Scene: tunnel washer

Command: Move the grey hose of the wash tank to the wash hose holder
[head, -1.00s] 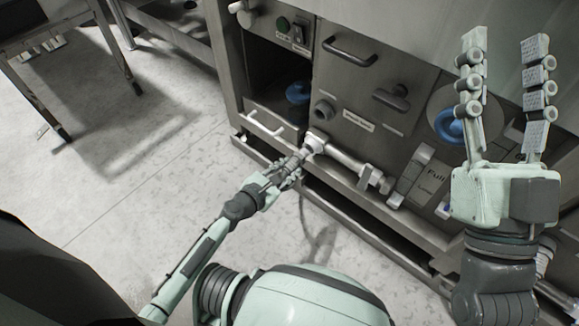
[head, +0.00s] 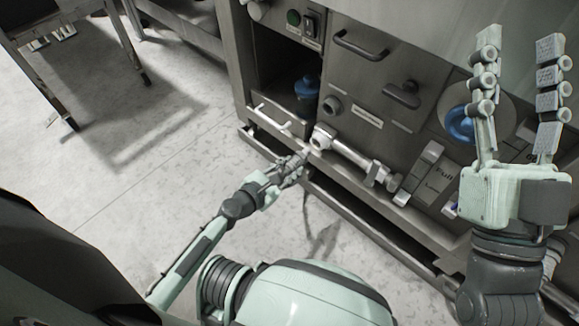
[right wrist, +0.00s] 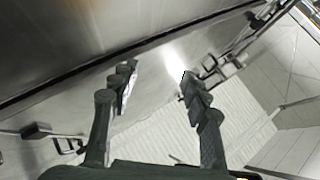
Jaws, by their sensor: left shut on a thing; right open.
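A pale grey hose (head: 350,153) lies along the lower front of the washer, with a whitish fitting (head: 322,137) at its left end. My left gripper (head: 298,160) reaches in low at that end and is shut on a small grey piece that appears to be the hose end; its fingers cover most of it. I cannot tell which part is the wash hose holder; a bracket-like piece (head: 381,176) sits at the hose's right end. My right gripper (head: 520,95) is raised, open and empty, in front of the panel. Its fingers also show apart in the right wrist view (right wrist: 158,90).
A white rail (head: 270,121) and a low ledge (head: 365,216) project in front.

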